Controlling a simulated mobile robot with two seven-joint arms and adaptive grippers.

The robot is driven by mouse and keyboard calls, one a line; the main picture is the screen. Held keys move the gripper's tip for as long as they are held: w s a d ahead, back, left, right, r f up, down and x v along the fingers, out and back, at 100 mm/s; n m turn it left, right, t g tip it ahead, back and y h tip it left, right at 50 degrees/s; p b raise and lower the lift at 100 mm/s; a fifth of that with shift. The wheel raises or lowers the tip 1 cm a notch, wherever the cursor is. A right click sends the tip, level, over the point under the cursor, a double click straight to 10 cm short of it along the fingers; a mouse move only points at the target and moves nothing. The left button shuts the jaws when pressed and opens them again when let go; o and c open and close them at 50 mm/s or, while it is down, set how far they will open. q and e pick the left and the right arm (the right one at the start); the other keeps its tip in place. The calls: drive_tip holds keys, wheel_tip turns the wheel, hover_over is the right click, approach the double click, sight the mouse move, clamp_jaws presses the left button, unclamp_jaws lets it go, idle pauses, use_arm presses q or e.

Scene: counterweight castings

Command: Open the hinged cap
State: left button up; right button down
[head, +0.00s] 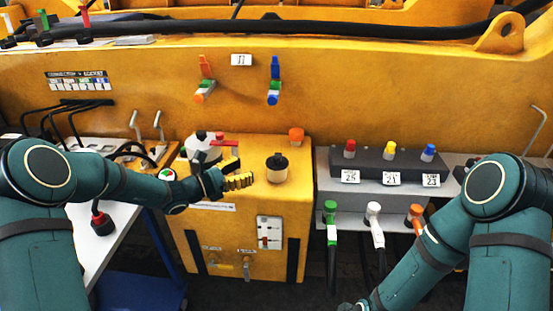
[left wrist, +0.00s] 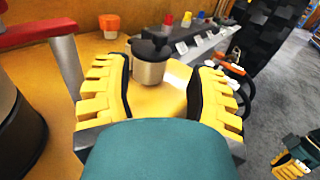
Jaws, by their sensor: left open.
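The hinged cap (head: 277,160) is black and sits closed on a short metallic cylindrical neck (head: 277,174) on top of the yellow cabinet. In the left wrist view the cap (left wrist: 150,44) and neck (left wrist: 150,72) stand upright between and just beyond my fingers. My left gripper (head: 240,181) is open and empty, with yellow ribbed fingers, a little left of the neck. In the left wrist view its fingers (left wrist: 162,68) are spread wide, apart from the neck. My right gripper (left wrist: 291,165) shows partly at the lower right of the left wrist view; its opening is unclear.
An orange knob (head: 296,134) stands behind the cap. A red-handled part (head: 222,142) is left of it, near my left wrist. A grey connector panel (head: 385,165) with coloured plugs is at the right. The cabinet top (head: 250,150) around the cap is mostly clear.

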sight(276, 157)
use_arm(q)
drive_tip(key=b+x, duration=0.1)
drive_tip(key=x, duration=1)
drive_tip(key=shift+w+d+f, duration=0.1)
drive_tip(key=shift+w+d, duration=0.05)
drive_tip(key=shift+d, duration=0.15)
clamp_jaws()
